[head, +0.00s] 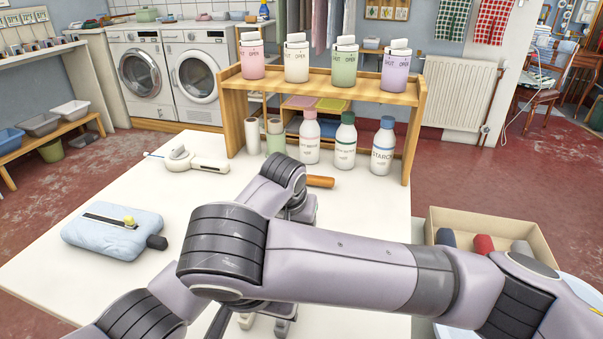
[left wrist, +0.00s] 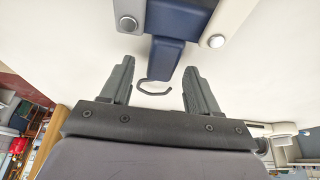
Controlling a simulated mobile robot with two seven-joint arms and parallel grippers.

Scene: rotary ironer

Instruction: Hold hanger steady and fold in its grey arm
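The hanger shows in the left wrist view, with a navy middle piece (left wrist: 168,55), a grey arm (left wrist: 131,14) on the left and a cream arm (left wrist: 232,16) on the right. Each arm carries a round pin near the middle piece. A dark hook (left wrist: 154,89) lies below the navy piece. My left gripper (left wrist: 159,66) is open, its two dark fingers on either side of the navy end and apart from it. In the head view my arm links cover the hanger's place; small pale parts at the bottom edge cannot be identified. My right gripper is hidden.
The white table (head: 50,268) holds a pale blue padded object (head: 85,232), a cream device (head: 210,165) and an orange cylinder (head: 320,181). A wooden shelf (head: 414,130) with several bottles stands at the back. A box (head: 540,240) is at right.

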